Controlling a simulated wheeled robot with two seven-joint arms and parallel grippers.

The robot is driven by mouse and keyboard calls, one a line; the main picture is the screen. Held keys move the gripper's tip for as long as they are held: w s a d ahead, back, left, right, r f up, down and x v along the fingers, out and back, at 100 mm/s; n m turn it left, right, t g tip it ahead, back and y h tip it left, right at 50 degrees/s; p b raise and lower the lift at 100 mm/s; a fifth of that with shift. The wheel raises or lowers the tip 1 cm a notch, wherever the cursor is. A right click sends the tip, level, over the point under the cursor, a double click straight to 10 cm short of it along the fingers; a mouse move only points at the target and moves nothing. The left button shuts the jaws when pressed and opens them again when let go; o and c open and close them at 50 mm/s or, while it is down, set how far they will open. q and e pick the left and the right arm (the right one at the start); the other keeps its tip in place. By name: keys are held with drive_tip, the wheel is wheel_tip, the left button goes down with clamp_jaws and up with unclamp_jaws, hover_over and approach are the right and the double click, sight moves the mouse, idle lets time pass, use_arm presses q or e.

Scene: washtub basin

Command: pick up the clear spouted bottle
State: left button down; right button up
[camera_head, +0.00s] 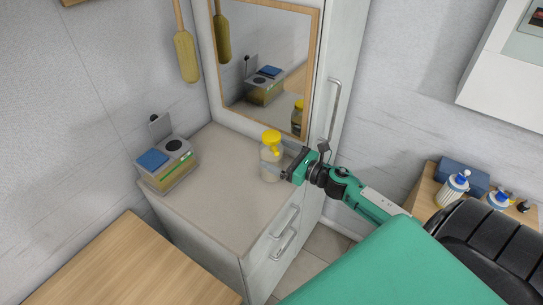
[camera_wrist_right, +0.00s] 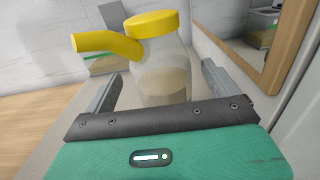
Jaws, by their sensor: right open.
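The clear spouted bottle (camera_head: 269,163) with a yellow cap and spout stands upright on the grey counter (camera_head: 225,215), near its back right corner. In the right wrist view the bottle (camera_wrist_right: 162,75) is in front of my right gripper, its yellow spout pointing left. My right gripper (camera_head: 287,168) is at the bottle's right side in the head view. It is open, with its two fingers (camera_wrist_right: 160,92) on either side of the bottle's lower body. I cannot tell whether they touch it. The bottle's base is hidden behind the gripper in the wrist view. My left gripper is not in view.
A box with a blue item on top (camera_head: 165,165) stands at the counter's left. A framed mirror (camera_head: 313,50) rises right behind the bottle and shows reflections. A cabinet handle (camera_head: 334,105) is close to the right arm. The counter's front is clear.

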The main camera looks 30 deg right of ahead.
sight(267, 148)
drive_tip(key=p+x, duration=0.1)
drive_tip(key=x, duration=0.2)
drive_tip(key=shift+w+r+p, duration=0.1)
drive_tip(key=shift+w+p, duration=0.1)
drive_tip(key=shift+p, duration=0.15)
drive_tip(key=shift+w+a, duration=0.3)
drive_tip(key=shift+w, duration=0.3)
drive_tip(key=c, duration=1.3)
drive_tip(key=shift+o, duration=0.2)
